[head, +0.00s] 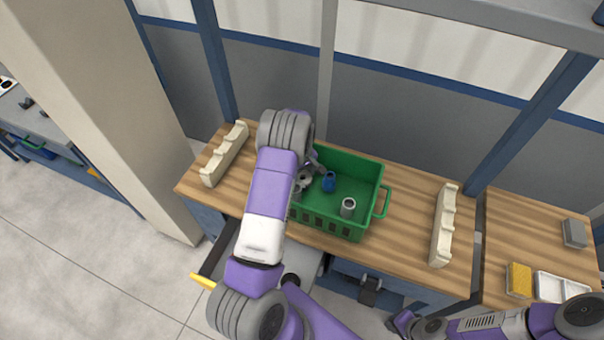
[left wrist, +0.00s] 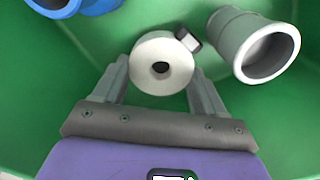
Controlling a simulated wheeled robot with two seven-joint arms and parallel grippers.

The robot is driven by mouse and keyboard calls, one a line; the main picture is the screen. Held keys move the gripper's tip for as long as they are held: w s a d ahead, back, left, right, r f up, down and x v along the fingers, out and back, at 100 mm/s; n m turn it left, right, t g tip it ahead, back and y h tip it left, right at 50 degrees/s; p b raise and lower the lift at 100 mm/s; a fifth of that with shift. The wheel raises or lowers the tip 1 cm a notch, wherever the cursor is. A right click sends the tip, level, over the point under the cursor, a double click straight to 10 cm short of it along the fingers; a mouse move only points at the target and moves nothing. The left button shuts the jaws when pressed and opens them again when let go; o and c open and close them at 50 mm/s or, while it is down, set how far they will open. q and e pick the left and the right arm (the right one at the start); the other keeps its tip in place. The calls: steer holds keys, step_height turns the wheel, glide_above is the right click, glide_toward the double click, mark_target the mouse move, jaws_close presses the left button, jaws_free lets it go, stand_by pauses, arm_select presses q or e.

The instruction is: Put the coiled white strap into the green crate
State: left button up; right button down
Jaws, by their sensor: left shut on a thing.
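The coiled white strap (left wrist: 163,64) is a round white roll with a dark centre hole and a small grey buckle at its upper right. In the left wrist view it sits between the two fingers of my left gripper (left wrist: 158,72), which is shut on it. The green walls of the green crate (head: 341,222) surround the gripper and strap. In the head view my left arm reaches over the crate's left side and covers part of it; I cannot make out the strap there. My right gripper (head: 403,322) is near the bottom edge, below the table, its jaws unclear.
The crate also holds a blue pipe piece (head: 329,182) and a grey pipe piece (head: 348,207). Cream notched racks stand left (head: 224,153) and right (head: 443,225) on the wooden table (head: 400,215). A yellow sponge-like block (head: 519,280) and white tray (head: 550,287) are at far right.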

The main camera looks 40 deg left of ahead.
mark_target(302, 176)
arm_select(q)
steer(key=shift+f, duration=0.15)
steer(key=o, duration=1.1)
step_height(302, 176, up, 12)
steer(key=shift+r+p, duration=0.2)
steer(key=shift+p, duration=0.35)
